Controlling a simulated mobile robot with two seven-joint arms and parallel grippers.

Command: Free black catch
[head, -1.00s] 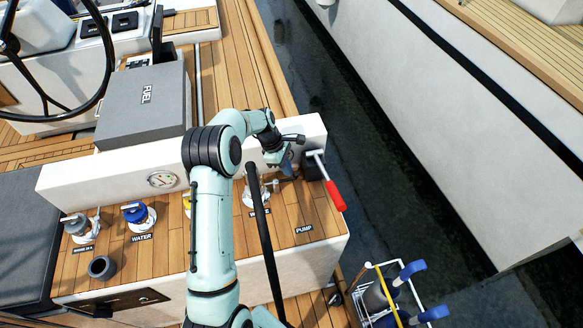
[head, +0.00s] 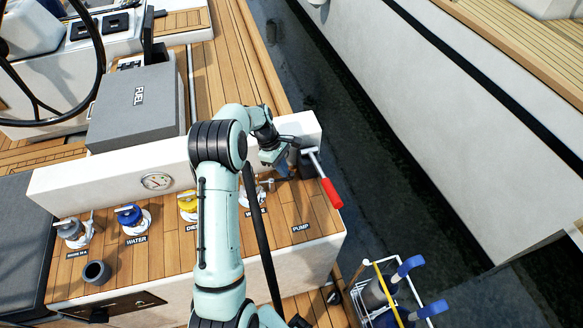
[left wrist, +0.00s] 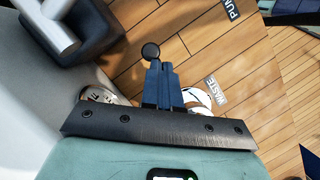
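A small black catch with a round knob (left wrist: 151,52) shows in the left wrist view, right at the tips of my left gripper (left wrist: 161,66). Its stem runs from the knob toward the two blue fingers. The fingers stand close together; I cannot tell whether the stem is between them or just beyond. In the head view my left gripper (head: 278,160) is over the far right corner of the wooden-topped locker (head: 160,250), beside the red-handled pump lever (head: 331,193). The catch is hard to make out there. My right gripper is out of view.
Yellow (head: 188,203) and blue (head: 130,215) valves stand on the locker left of my arm. A black bar (head: 261,240) rises in front of it. A grey FUEL box (head: 135,105) is behind. Water (head: 370,140) lies to the right, a wire basket (head: 395,290) at lower right.

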